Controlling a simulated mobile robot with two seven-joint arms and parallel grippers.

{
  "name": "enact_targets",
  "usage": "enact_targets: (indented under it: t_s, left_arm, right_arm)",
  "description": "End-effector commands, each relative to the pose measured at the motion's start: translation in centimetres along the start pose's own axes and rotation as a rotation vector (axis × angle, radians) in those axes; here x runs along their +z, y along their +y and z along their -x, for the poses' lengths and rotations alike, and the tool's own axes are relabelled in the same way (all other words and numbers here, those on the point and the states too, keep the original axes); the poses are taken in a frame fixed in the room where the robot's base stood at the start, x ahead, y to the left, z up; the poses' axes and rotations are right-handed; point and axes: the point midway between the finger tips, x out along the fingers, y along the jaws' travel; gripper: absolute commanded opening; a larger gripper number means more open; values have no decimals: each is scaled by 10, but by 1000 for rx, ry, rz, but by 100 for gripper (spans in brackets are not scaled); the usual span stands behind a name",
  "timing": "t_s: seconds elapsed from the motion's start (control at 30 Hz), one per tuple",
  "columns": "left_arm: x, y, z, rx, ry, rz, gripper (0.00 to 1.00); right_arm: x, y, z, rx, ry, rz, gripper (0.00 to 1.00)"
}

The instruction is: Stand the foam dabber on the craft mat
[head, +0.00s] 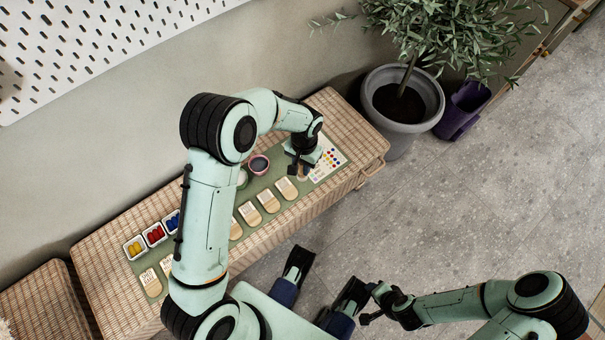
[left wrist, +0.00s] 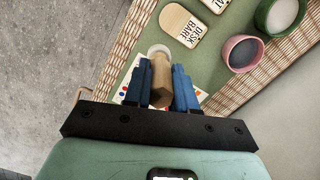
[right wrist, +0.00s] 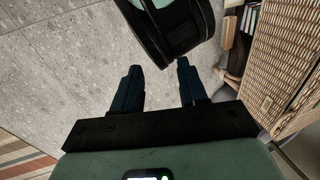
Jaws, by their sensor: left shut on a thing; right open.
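The foam dabber (left wrist: 160,88) has a pale wooden handle and a white round end. In the left wrist view it lies between the blue fingers of my left gripper (left wrist: 161,70), which is shut on it. The white end points away from the wrist; whether it touches anything is unclear. In the head view my left gripper (head: 302,166) is over the right part of the green craft mat (head: 262,184), by a white card with coloured dots (head: 331,158). My right gripper (right wrist: 158,68) is open and empty, over the floor.
The mat lies on a wicker bench (head: 100,237). On it are paint trays (head: 154,234), a pink cup (head: 259,164), a green cup (head: 242,178) and several wooden tags (head: 267,201). A potted plant (head: 403,105) stands beyond the bench.

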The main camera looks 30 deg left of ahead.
Motion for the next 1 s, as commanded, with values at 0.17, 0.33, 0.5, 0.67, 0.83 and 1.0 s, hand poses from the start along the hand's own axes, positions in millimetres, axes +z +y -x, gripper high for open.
enact_targets:
  t_s: [0.17, 0.33, 0.5, 0.67, 0.83, 1.0]
  left_arm:
    - [-2, 0, -18, 0, 0, 0, 0]
    - [-3, 0, -34, 0, -1, 0, 0]
    - [-5, 0, -59, 0, -1, 0, 0]
    - [-6, 0, -60, 0, 2, 0, 0]
    - [-6, 0, -61, 0, 1, 0, 0]
    - [-6, 0, -64, 0, 1, 0, 48]
  right_arm:
    - [-8, 2, -5, 1, 23, -2, 43]
    - [-13, 3, -9, 2, 39, -3, 43]
    - [-24, 6, -16, 4, 69, -6, 43]
    - [-26, 6, -16, 4, 75, -6, 43]
    - [-26, 6, -17, 4, 75, -6, 43]
    - [-29, 7, -18, 5, 83, -6, 43]
